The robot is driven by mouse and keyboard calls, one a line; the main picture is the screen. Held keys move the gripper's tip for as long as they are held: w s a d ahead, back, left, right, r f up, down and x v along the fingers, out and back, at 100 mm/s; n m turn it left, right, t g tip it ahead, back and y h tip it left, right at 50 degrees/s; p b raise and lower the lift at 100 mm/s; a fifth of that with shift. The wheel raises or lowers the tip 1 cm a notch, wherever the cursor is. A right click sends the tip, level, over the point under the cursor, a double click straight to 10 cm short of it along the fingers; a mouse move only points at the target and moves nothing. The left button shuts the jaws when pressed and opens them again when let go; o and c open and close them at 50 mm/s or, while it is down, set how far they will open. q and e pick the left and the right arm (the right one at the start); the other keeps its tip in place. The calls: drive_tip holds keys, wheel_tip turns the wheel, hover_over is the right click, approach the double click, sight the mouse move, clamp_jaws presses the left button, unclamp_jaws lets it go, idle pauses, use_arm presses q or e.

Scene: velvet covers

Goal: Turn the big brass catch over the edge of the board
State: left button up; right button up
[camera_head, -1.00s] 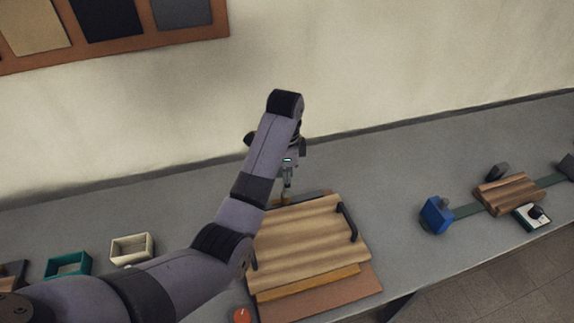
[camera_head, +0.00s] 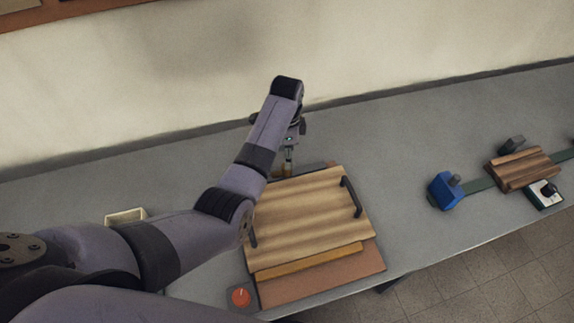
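The wooden board (camera_head: 305,217) with two dark handles lies on a reddish-brown base (camera_head: 330,278) on the bench. My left gripper (camera_head: 288,171) points down at the board's back edge, left of its middle. It is small in view, and I cannot tell whether its fingers are open or shut. The big brass catch is not clearly visible; it may be hidden at the fingertips. A yellowish strip (camera_head: 310,262) runs along the board's front edge. My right gripper is not in view.
A red round knob on a dark block (camera_head: 240,297) sits at the base's front left. A cream box (camera_head: 125,217) is partly behind my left arm. A blue clamp-like block (camera_head: 444,191) and a ridged brown block (camera_head: 522,168) stand to the right. Grey bench between is clear.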

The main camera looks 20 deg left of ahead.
sight(282, 170)
use_arm(q)
wheel_tip(282, 170, down, 6)
drive_tip(key=shift+r, duration=0.15)
drive_tip(key=shift+f, duration=0.45)
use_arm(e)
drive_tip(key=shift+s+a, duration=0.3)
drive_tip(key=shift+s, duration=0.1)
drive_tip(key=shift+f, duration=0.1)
use_arm(q)
clamp_jaws()
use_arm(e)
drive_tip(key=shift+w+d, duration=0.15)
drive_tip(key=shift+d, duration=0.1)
